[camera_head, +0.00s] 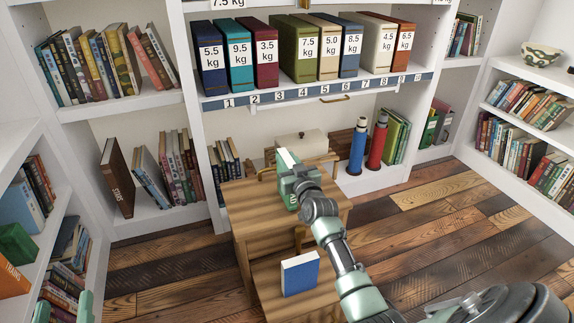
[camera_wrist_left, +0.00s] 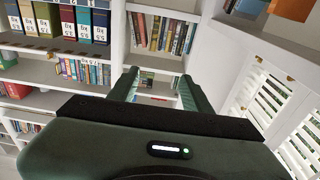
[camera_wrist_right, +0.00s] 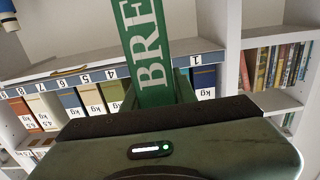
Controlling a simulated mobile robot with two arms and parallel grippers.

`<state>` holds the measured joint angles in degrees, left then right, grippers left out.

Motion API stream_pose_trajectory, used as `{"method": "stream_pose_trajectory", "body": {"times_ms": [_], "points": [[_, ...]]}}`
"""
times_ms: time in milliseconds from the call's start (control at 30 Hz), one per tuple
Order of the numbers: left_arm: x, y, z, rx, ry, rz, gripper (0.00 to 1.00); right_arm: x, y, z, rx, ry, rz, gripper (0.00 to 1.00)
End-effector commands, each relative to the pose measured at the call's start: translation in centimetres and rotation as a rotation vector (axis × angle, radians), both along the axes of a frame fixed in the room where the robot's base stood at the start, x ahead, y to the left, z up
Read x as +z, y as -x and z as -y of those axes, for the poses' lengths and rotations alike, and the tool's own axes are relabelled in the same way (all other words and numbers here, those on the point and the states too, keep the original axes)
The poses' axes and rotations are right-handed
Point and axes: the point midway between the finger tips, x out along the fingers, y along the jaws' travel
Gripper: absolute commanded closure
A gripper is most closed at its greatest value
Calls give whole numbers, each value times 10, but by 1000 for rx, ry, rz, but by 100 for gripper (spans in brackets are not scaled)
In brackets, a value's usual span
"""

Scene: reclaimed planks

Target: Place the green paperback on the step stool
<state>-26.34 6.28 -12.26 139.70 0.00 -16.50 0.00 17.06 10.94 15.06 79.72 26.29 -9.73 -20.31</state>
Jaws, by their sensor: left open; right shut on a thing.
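The green paperback (camera_wrist_right: 145,40) is upright between the fingers of my right gripper (camera_wrist_right: 155,90), with white letters "BRE" on the side I see in the right wrist view. In the head view my right gripper (camera_head: 297,183) is over the wooden step stool (camera_head: 244,208), and the book's pale page edge (camera_head: 287,158) shows at its tip. I cannot tell whether the book touches the stool top. My left gripper (camera_head: 63,304) is open and empty at the lower left corner; its open fingers also show in the left wrist view (camera_wrist_left: 158,90).
Binders (camera_head: 320,50) line the shelf behind. A blue bottle (camera_head: 357,147) and a red bottle (camera_head: 377,143) stand on the lower shelf. The plank floor (camera_head: 440,230) right of the stool is clear.

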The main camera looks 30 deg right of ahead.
Motion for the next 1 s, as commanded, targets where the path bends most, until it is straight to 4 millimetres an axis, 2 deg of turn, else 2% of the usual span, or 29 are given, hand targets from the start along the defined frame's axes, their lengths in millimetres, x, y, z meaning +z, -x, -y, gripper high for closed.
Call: {"method": "stream_pose_trajectory", "body": {"times_ms": [133,533,567,633,1000], "points": [[12,1,1,-3,17,62,51,-5,0,0,-1,2,4,100],[17,2,2,-4,23,87,51,-6,0,0,-1,1,4,100],[18,2,2,-4,24,91,51,-8,0,0,-1,0,0,70],[18,2,2,-4,23,89,51,-8,0,0,-1,0,0,51],[17,2,2,-4,22,84,51,-6,0,0,0,-1,0,51]]}}
